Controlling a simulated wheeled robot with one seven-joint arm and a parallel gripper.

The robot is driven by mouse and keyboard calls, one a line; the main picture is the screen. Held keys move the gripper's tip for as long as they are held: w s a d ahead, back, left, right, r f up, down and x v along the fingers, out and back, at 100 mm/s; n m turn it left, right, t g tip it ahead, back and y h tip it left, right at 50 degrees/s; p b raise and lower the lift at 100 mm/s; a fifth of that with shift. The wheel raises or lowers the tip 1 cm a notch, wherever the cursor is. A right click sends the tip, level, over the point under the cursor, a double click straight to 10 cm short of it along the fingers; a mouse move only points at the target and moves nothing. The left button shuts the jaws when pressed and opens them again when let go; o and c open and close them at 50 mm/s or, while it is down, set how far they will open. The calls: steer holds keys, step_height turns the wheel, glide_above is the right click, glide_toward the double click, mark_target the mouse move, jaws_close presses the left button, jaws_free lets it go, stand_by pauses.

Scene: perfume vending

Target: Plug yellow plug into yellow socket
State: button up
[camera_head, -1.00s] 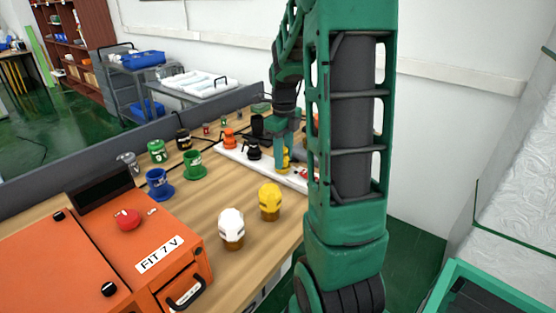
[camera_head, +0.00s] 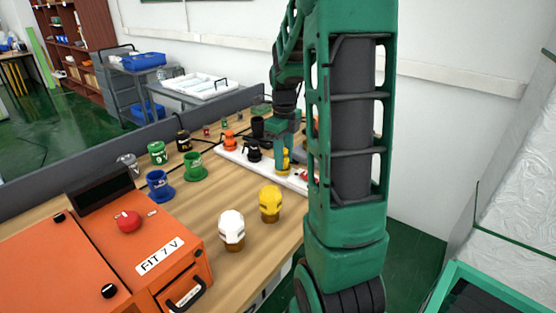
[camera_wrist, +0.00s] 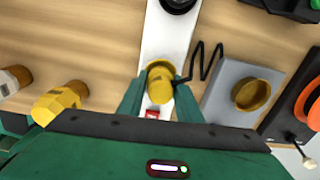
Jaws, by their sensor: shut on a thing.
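The yellow plug (camera_wrist: 160,88) is between the two fingers of my gripper (camera_wrist: 158,100) in the wrist view, and the gripper is shut on it. In the head view the yellow plug (camera_head: 285,160) is at the white power strip (camera_head: 231,154), below my gripper (camera_head: 285,172). A yellow rim shows at the plug's upper edge in the wrist view. I cannot tell whether it belongs to the socket, or how deep the plug sits. The strip (camera_wrist: 165,42) runs away under the plug, with a red switch (camera_wrist: 152,114) close to the fingers.
A black plug (camera_head: 253,151) and an orange plug (camera_head: 229,141) sit along the strip. A grey box with a round yellow-brown cup (camera_wrist: 250,95) stands right of my gripper in the wrist view. White (camera_head: 232,229) and yellow (camera_head: 270,203) bottles and an orange machine (camera_head: 120,250) are nearer.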

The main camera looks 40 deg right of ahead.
steer(key=shift+f, duration=0.3)
steer(key=shift+s+f, duration=0.3)
steer(key=shift+f, duration=0.15)
stand_by(1.4)
steer(key=shift+w+r, duration=0.2)
steer(key=shift+w, duration=0.05)
stand_by(0.6)
steer(key=shift+w+r, duration=0.1)
steer(key=shift+r, duration=0.55)
stand_by(1.3)
steer(key=shift+f, duration=0.4)
stand_by(0.6)
